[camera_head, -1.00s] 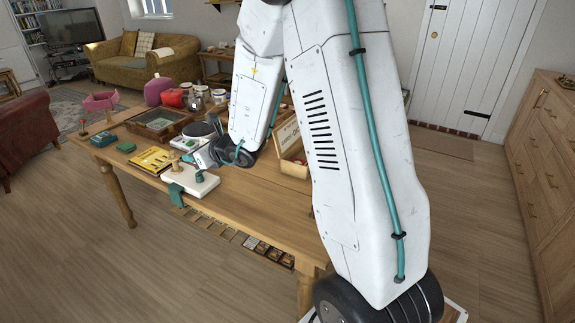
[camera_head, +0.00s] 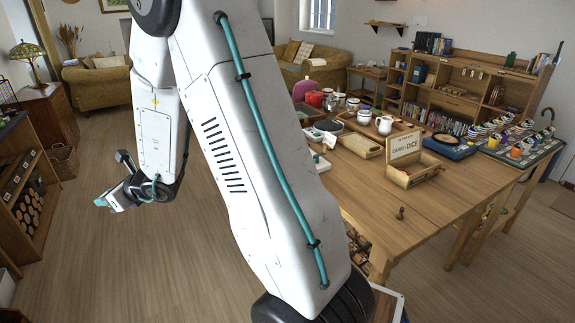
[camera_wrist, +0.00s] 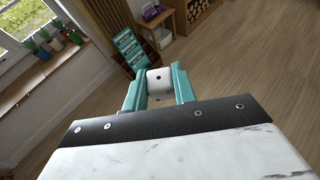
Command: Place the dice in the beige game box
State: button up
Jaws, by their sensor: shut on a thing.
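My gripper (camera_wrist: 158,92) is shut on a white die (camera_wrist: 158,80) with dark pips, seen between its teal fingers in the wrist view. In the head view my gripper (camera_head: 106,203) hangs over bare floor at the left, well apart from the table; the die cannot be made out there. The beige game box (camera_head: 412,176) stands on the wooden table at the right of the head view. Its lid is raised, with lettering that includes "DICE". The inside of the box is only partly visible.
The wooden table (camera_head: 440,205) also holds a small wooden piece (camera_head: 401,213), a blue record player (camera_head: 452,146), a wooden tray (camera_head: 360,144) and mugs. A log shelf (camera_head: 28,200) stands at the left. The floor between shelf and table is clear.

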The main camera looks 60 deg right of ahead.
aim_at(420, 170)
jog(key=u, duration=1.1)
jog(key=k, duration=1.15)
jog(key=z, duration=2.6)
jog(key=i, duration=0.25)
jog(key=z, duration=0.3)
